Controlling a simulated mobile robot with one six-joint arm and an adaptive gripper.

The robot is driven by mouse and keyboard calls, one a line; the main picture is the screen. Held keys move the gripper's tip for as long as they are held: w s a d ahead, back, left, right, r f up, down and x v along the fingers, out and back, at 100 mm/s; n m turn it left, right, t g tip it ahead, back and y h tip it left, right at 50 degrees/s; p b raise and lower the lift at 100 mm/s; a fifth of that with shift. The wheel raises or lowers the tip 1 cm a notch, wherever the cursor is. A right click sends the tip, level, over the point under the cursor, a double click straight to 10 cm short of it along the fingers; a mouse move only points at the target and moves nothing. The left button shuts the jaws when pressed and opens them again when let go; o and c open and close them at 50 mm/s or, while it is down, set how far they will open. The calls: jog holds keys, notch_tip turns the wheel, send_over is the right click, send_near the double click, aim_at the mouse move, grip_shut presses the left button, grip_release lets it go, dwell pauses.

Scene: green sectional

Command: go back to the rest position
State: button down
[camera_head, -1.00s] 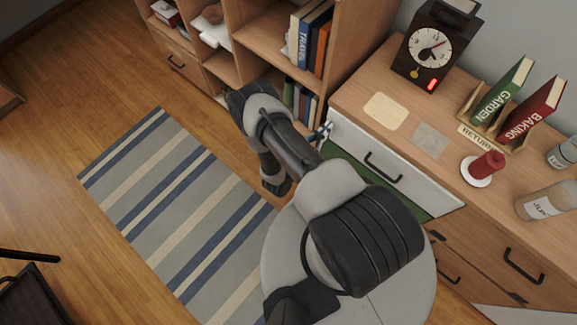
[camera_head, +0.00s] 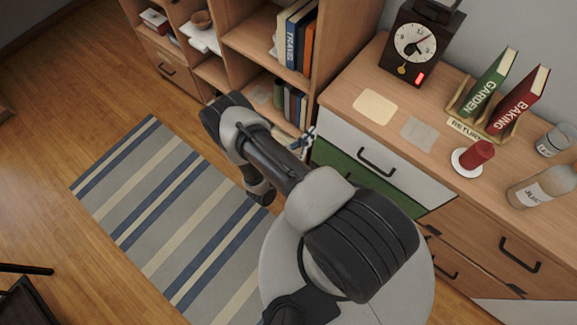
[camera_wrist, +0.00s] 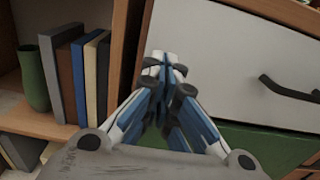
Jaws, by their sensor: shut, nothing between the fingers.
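My gripper (camera_wrist: 165,68) is shut and empty in the wrist view, its blue and white fingers together in front of the white drawer front (camera_wrist: 225,60). In the head view only part of my gripper (camera_head: 308,136) shows past my arm, near the left end of the dresser and beside the bookshelf. My arm hides part of the lower shelf and the floor.
The dresser top (camera_head: 350,85) holds a clock (camera_head: 415,42), a book rack with a green book (camera_head: 487,82) and a red book (camera_head: 518,103), a red candle (camera_head: 477,155) and a bottle (camera_head: 540,188). The bookshelf holds books (camera_head: 290,38). The striped rug (camera_head: 160,190) is clear.

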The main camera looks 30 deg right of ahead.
jog(key=p+v, duration=0.1)
jog(key=v, duration=0.8)
jog(key=shift+a+p, duration=0.25)
jog(key=shift+p, duration=0.05)
notch_tip(320, 180, up, 27)
jog(key=w+a+m+g+y, duration=0.1)
jog(key=m+g+y, duration=0.4)
jog(key=m+g, duration=0.7)
jog(key=s+a+r+m+t+y, duration=0.4)
jog(key=s+r+m+t+y, duration=0.1)
jog(key=r, duration=0.4)
jog(key=s+a+r+m+t+y, duration=0.4)
jog(key=s+r, duration=0.4)
jog(key=r, duration=0.2)
jog(key=shift+s+m+t+y, duration=0.2)
jog(key=shift+m+t+y, duration=0.35)
jog(key=shift+y, duration=0.75)
